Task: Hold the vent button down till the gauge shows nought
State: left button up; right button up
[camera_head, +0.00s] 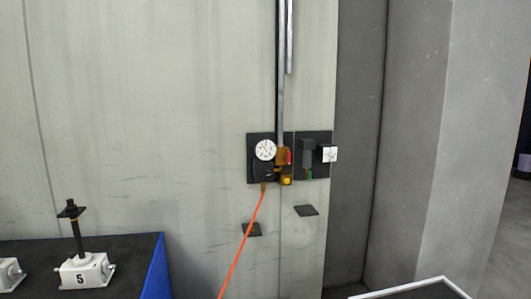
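The round white gauge (265,150) sits on a dark backing plate on the pale wall, in the middle of the head view. A reddish needle shows on its dial, but the reading is too small to make out. Just right of the gauge is a brass-coloured valve body (282,158) with a red part (289,157). A round yellow button-like part (286,181) is at its lower end; I cannot tell for sure that it is the vent button. Neither of my grippers is in view.
An orange hose (243,243) runs from below the gauge down the wall. A metal pipe (281,95) rises above. A dark unit (312,157) is mounted to the right. A screw jack marked 5 (85,270) stands on a dark table (130,256) at lower left.

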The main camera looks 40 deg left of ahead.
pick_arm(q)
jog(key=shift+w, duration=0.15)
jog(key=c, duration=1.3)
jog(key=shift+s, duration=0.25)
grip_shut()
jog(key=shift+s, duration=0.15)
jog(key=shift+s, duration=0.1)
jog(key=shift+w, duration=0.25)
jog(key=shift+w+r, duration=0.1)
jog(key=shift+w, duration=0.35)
